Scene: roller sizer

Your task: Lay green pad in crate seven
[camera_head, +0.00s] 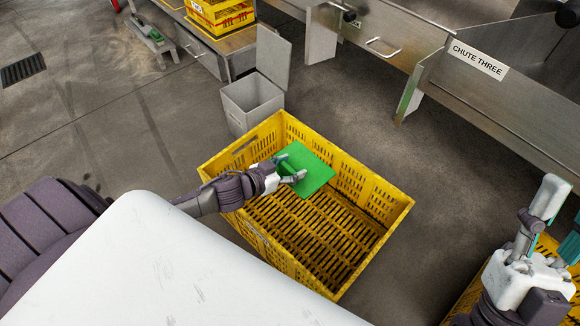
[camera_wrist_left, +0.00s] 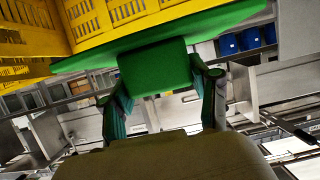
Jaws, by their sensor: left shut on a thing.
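A flat square green pad (camera_head: 314,172) with a raised green block on it is held over a yellow slatted crate (camera_head: 385,213). My left gripper (camera_head: 290,173) is shut on the pad's block, at the far left part of the crate's opening. The left wrist view shows the block (camera_wrist_left: 157,68) between my two fingers, with the pad (camera_wrist_left: 215,22) beyond it. The crate looks empty; its number cannot be read. Whether the pad touches the crate is unclear. My right gripper (camera_head: 545,225) is at the right edge, its fingers apart with nothing seen between them.
Another yellow crate (camera_head: 462,300) is partly hidden below my right gripper. A grey bin (camera_head: 250,102) with a raised lid stands behind the crate. A metal chute labelled CHUTE THREE (camera_head: 478,60) runs along the upper right. The floor to the left is open.

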